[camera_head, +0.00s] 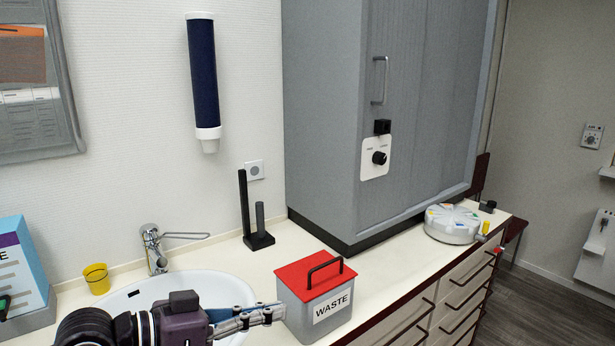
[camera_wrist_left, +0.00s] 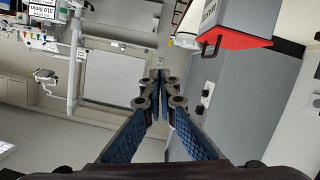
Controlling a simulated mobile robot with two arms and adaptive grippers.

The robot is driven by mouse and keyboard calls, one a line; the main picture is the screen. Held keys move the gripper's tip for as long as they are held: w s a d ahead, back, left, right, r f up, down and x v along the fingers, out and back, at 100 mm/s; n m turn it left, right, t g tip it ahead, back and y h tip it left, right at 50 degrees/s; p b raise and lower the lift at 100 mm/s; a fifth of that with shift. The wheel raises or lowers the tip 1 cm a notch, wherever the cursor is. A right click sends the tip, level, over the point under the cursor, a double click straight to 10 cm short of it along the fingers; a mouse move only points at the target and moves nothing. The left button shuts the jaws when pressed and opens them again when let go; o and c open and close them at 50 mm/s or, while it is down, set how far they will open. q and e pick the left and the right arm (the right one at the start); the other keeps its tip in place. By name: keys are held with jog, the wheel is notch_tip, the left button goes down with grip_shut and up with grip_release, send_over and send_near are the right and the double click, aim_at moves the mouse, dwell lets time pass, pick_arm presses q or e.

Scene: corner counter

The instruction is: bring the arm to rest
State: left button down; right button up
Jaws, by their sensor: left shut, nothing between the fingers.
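My left gripper (camera_head: 278,313) comes in from the lower left in the head view, over the sink's right edge. Its fingers are together with nothing between them, and they point right at the grey waste box (camera_head: 328,315) with the red lid (camera_head: 314,272). In the head view the fingertips overlap the box's left side; I cannot tell whether they touch it. In the left wrist view the fingers (camera_wrist_left: 160,80) meet at the tips, and the red lid (camera_wrist_left: 232,42) shows at the upper right. My right gripper is not in view.
A white sink (camera_head: 215,285) with a tap (camera_head: 153,248) and a yellow cup (camera_head: 96,279) are at the left. A black stand (camera_head: 257,240) stands by the wall. A large grey cabinet (camera_head: 420,110) and a round white device (camera_head: 453,222) stand on the counter at right.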

pick_arm(q)
jog(key=s+a+f+n+y, duration=0.1)
jog(key=s+f+y, duration=0.2)
jog(key=f, duration=0.7)
jog(key=s+a+f+n+y, duration=0.1)
jog(key=s+f+y, duration=0.15)
jog(key=f, duration=0.75)
jog(key=s+a+f+n+g+y, duration=0.2)
jog(key=s+a+f+y, duration=0.1)
jog(key=s+a+f, duration=0.5)
jog(key=s+a+f+n+g+y, duration=0.2)
jog(key=s+a+f+g+y, duration=0.15)
jog(key=s+f, duration=0.75)
jog(key=f, duration=2.1)
jog(key=s+a+f+g, duration=0.1)
jog(key=s+a+f, duration=0.1)
jog(key=s+f, duration=0.5)
jog(key=s+a+f, duration=0.1)
jog(key=s+f, duration=0.7)
jog(key=s, duration=0.2)
jog(key=shift+a+f+g+y, duration=0.25)
jog(key=shift+a+g+y, duration=0.05)
jog(key=shift+a+g, duration=0.05)
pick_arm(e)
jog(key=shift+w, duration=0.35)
